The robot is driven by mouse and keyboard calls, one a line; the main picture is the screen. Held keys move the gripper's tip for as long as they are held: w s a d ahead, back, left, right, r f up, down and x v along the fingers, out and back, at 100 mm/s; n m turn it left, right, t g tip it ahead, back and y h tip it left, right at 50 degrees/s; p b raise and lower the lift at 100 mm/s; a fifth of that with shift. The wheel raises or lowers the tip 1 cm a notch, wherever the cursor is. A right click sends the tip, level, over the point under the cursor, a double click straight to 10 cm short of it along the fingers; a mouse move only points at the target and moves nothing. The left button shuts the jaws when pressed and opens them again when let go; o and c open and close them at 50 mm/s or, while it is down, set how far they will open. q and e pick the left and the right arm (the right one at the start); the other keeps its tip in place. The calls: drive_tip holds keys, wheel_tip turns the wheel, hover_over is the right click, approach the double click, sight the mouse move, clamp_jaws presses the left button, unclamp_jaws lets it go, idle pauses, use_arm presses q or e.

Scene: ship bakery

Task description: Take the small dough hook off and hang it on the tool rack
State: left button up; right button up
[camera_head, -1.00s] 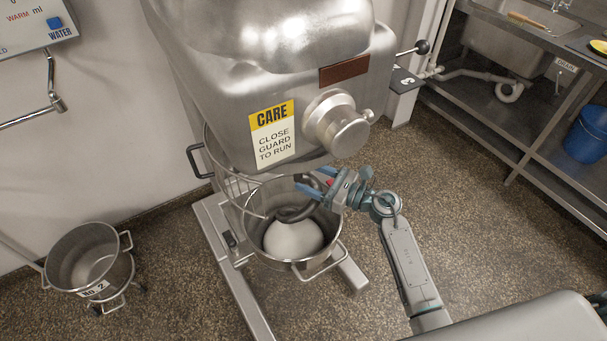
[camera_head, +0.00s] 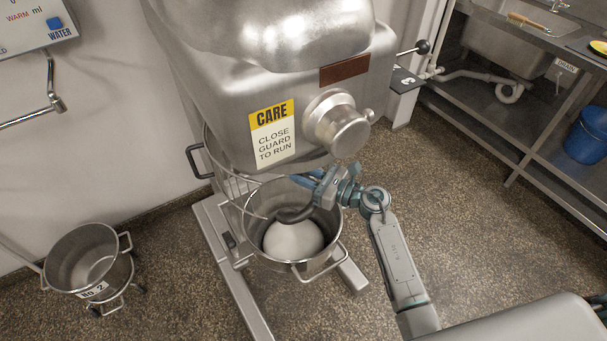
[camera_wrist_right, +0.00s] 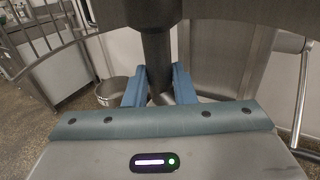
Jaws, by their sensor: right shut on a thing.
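The dough hook (camera_head: 291,215) is a dark curved tool under the mixer head, its lower curve above the white dough (camera_head: 293,240) in the steel bowl (camera_head: 318,264). My right gripper (camera_head: 312,180) reaches in from the right, above the bowl rim. In the right wrist view my right gripper (camera_wrist_right: 160,88) has its blue fingers on either side of the hook's dark upright shank (camera_wrist_right: 158,52), shut on it. The shank meets a wider dark fitting (camera_wrist_right: 153,10) above. The hook's lower part is hidden in the wrist view. My left gripper and the tool rack are not in view.
The mixer (camera_head: 230,90) with its care sign stands in front, its wire guard (camera_head: 243,190) at the bowl's left. A second bowl on wheels (camera_head: 85,262) stands at the left. A steel sink bench (camera_head: 510,110) and blue bucket (camera_head: 587,135) are at the right. Floor between is clear.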

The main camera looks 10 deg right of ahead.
drive_tip(key=shift+w+r, duration=0.1)
drive_tip(key=shift+r, duration=0.25)
clamp_jaws()
idle(0.7)
wheel_tip(320, 180, down, 6)
drive_tip(key=b, duration=0.5)
idle(0.5)
drive_tip(key=shift+b+v, duration=0.6)
drive_tip(key=shift+v, duration=2.25)
